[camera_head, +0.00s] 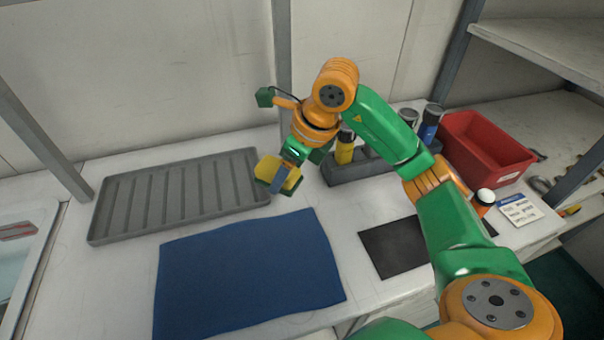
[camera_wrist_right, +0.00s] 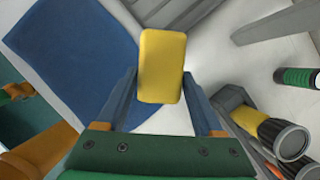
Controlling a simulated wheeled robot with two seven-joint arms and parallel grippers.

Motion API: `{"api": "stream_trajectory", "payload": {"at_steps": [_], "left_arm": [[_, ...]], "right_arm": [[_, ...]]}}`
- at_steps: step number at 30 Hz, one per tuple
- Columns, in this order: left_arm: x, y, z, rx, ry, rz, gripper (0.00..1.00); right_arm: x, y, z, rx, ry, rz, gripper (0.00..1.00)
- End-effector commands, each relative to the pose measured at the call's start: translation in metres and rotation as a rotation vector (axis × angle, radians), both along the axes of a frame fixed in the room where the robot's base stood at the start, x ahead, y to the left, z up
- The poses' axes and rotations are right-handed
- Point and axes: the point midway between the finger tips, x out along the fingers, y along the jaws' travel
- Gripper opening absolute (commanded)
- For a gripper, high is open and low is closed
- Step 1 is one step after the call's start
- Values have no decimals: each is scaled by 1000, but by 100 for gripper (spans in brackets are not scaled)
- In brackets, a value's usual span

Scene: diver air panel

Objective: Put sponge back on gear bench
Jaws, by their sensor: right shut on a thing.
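The yellow sponge (camera_wrist_right: 161,66) is between the two fingers of my right gripper (camera_wrist_right: 162,92), which is shut on it. In the head view the sponge (camera_head: 272,170) and my right gripper (camera_head: 276,180) are above the bench, near the right end of the grey ribbed tray and beyond the blue mat. The fingers partly cover the sponge there. The white bench top (camera_head: 340,222) carries the tray, the mat and other gear. I cannot tell the exact height of the sponge above it. My left gripper is not in view.
The grey ribbed tray (camera_head: 180,196) lies at the back left, the blue mat (camera_head: 245,272) in front. A grey holder (camera_head: 362,166) with bottles, a red bin (camera_head: 487,147), a dark pad (camera_head: 393,247) and a card (camera_head: 519,210) occupy the right. A wall stands behind.

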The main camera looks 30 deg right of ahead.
Motion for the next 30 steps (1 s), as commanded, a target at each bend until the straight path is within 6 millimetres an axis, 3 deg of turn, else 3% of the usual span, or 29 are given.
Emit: {"api": "stream_trajectory", "payload": {"at_steps": [2, 6, 9, 17, 28, 29, 30], "left_arm": [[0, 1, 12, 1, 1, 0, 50], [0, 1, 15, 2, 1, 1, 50], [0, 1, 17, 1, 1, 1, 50], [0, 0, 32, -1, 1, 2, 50], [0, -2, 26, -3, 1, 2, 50], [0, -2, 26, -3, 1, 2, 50], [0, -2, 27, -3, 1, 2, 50]], "right_arm": [[16, -17, -6, 2, 8, -7, 8], [35, -34, -41, 3, 6, -4, 8], [45, -42, -56, 3, 3, -2, 8], [51, -49, -93, 1, 4, 1, 8], [52, -49, -104, -1, -2, 1, 8], [52, -49, -103, -1, -2, 1, 72], [52, -49, -102, 0, -1, 2, 82]]}}
